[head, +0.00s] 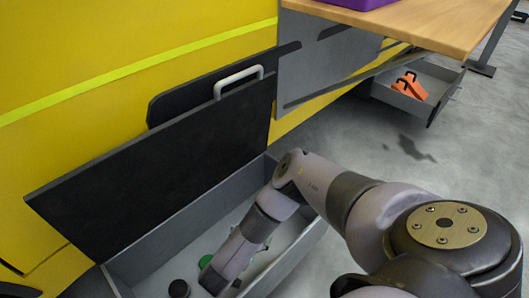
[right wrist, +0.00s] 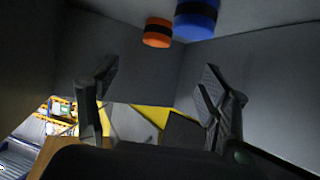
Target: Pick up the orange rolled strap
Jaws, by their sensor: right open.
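The orange rolled strap (right wrist: 157,32), a short orange roll with a black band, shows at the top middle of the right wrist view. It lies inside a grey-walled box, apart from and just left of a blue roll. My right gripper (right wrist: 158,72) is open and empty, its two fingers spread, with the orange strap ahead of the gap between them. In the head view my right arm reaches down into the open grey box (head: 135,265); the gripper's fingers and the orange strap are hidden there behind my arm. My left gripper is in neither view.
The blue banded roll (right wrist: 197,18) is close beside the strap. A green item (head: 205,261) and a black round item (head: 179,289) lie in the box. Its black lid (head: 160,165) stands open. An open drawer (head: 432,105) holds orange items under a wooden bench (head: 440,25).

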